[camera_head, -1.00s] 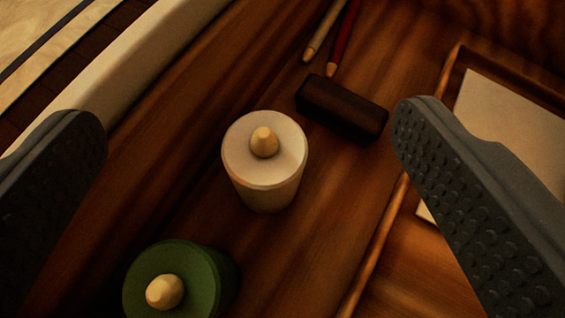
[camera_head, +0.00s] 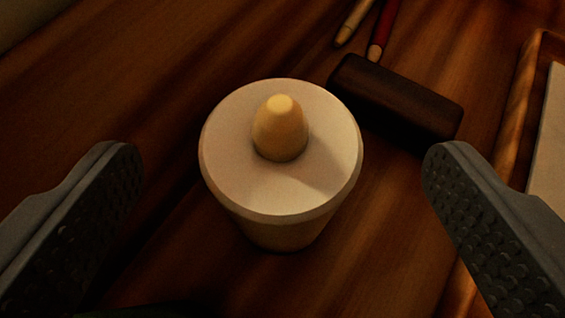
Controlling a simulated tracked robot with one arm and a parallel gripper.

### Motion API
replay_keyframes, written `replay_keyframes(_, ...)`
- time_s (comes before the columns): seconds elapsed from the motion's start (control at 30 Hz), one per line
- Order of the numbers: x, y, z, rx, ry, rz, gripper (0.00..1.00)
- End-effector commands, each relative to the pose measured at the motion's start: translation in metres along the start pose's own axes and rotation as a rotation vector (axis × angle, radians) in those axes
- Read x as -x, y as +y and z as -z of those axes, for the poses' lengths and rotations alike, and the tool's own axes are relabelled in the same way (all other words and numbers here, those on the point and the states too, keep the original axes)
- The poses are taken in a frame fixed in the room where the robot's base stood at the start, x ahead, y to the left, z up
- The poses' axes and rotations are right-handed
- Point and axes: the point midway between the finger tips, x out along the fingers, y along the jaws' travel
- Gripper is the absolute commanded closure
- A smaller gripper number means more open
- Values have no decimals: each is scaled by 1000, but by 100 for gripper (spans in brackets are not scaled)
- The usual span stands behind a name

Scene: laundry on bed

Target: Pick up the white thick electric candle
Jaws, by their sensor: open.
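The white thick electric candle (camera_head: 235,170) stands upright on the brown wooden surface, near the middle of the view. Its top is round and flat, with a yellowish flame-shaped tip. My gripper (camera_head: 282,165) is open, with one dark studded finger to the left of the candle and the other to the right. A gap shows between the candle and each finger, and nothing is held. The candle's lower side is mostly hidden beneath its wide top.
A dark block (camera_head: 395,100) lies close behind the candle to the right. Two pencils (camera_head: 383,28), one red and one tan, lie beyond it. A wooden-framed tray or frame (camera_head: 516,100) with a pale sheet is at the right edge. The wooden surface (camera_head: 110,90) at left is clear.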

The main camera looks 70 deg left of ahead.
Motion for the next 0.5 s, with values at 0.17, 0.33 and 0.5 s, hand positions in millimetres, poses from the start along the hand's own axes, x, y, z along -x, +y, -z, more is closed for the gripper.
replay_keyframes(0.17,-19,0,-1,2,0,0,13)
replay_keyframes(0.33,-42,1,0,3,2,0,13)
replay_keyframes(0.5,-47,1,1,1,2,-1,13)
